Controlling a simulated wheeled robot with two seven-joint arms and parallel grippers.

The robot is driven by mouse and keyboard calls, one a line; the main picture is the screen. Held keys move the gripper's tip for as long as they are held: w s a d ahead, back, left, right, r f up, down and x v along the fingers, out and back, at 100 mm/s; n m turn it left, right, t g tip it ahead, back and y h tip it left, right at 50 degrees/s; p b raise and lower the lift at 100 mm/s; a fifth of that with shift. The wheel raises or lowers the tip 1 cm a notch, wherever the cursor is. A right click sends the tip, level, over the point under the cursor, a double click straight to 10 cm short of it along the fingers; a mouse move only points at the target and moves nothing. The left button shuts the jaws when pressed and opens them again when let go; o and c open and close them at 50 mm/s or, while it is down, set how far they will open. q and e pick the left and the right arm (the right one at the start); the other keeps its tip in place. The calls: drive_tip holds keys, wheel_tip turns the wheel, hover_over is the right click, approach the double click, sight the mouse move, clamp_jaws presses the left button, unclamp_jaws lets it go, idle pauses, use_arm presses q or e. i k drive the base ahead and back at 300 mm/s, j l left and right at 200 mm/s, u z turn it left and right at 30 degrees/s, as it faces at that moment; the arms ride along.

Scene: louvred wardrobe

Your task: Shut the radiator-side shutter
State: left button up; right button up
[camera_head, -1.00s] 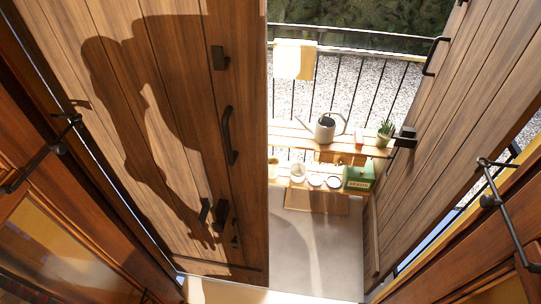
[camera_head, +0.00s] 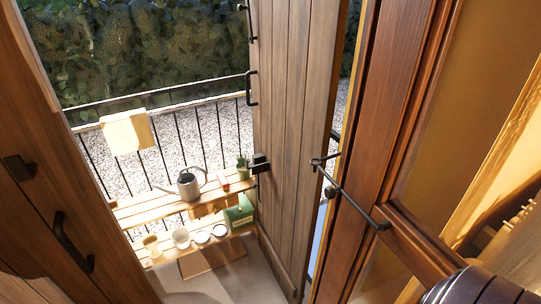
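A plank shutter (camera_head: 290,130) stands open at the centre right, with a black pull handle (camera_head: 251,88) and a dark latch block (camera_head: 261,163) along its left edge. A second plank shutter (camera_head: 30,215) shows at the left, with a black handle (camera_head: 70,243). A wide gap lies between the two shutters. A pale slatted thing at the far right edge may be a radiator, but I cannot tell. Neither gripper is in view.
A reddish wooden window frame (camera_head: 365,150) with an iron stay (camera_head: 350,197) stands right of the shutter. Outside, a slatted shelf (camera_head: 165,205) holds a watering can (camera_head: 188,185), a plant (camera_head: 242,168) and a green box (camera_head: 238,215). A railing (camera_head: 160,105) with a yellow cloth (camera_head: 127,132) lies beyond.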

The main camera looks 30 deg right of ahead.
sight(296, 56)
drive_tip(key=i+j, duration=0.15)
drive_tip(key=i+z, duration=0.1)
drive_tip(key=z, duration=0.35)
drive_tip(key=i+j+z, duration=0.1)
drive_tip(key=z, duration=0.35)
drive_tip(key=i+j+z, duration=0.1)
drive_tip(key=z, duration=0.35)
